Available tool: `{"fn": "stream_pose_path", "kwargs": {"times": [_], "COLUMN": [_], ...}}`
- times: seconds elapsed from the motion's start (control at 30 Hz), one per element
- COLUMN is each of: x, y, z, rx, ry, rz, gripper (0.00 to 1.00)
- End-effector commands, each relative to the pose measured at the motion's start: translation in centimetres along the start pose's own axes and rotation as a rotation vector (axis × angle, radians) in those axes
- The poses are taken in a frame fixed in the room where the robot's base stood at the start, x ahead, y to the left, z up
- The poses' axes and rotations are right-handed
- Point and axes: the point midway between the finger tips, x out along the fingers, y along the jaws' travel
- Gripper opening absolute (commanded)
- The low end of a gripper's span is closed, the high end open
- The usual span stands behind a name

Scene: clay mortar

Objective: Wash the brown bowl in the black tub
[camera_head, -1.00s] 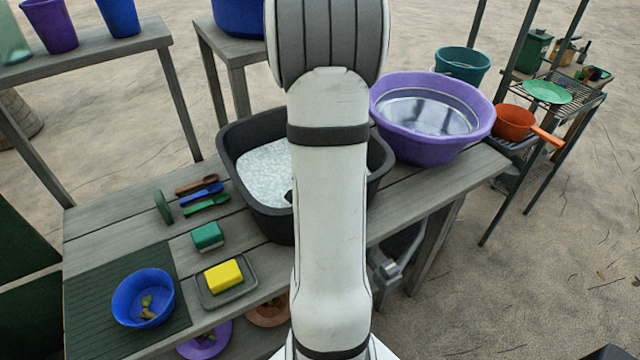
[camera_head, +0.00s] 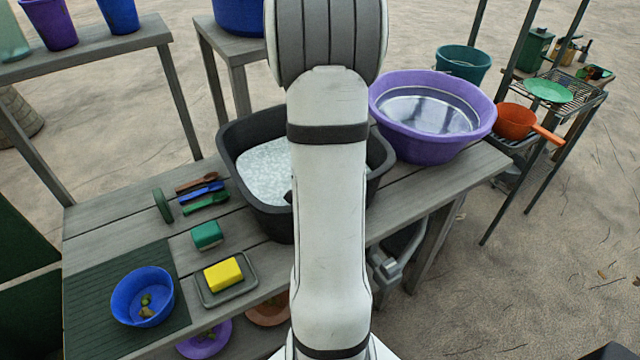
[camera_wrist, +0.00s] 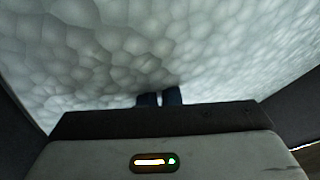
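The black tub (camera_head: 277,222) stands on the table, filled with white foamy water (camera_head: 266,172); my arm covers its middle and right part. In the wrist view the foam (camera_wrist: 150,45) fills most of the picture, with dark tub walls at the sides. My gripper (camera_wrist: 160,98) points down at the foam, its two dark fingertips close together with a narrow gap. Their ends meet the foam, and anything between or below them is hidden. I see no brown bowl in the tub.
A purple basin (camera_head: 432,115) of water stands right of the tub. An orange-brown dish (camera_head: 268,309) sits below the tabletop.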

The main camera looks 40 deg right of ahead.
Motion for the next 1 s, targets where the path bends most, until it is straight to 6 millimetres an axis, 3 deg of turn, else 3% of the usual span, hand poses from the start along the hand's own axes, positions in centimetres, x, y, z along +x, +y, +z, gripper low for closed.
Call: {"fn": "stream_pose_path", "kwargs": {"times": [0.23, 0.67, 1.0], "x": [-0.1, 0.2, 0.0], "y": [-0.8, 1.1, -0.4], "z": [0.7, -1.1, 0.3], "rx": [0.000, 0.001, -0.002], "ry": [0.001, 0.000, 0.000], "rz": [-0.001, 0.000, -0.001], "gripper": [0.00, 0.00, 0.00]}}
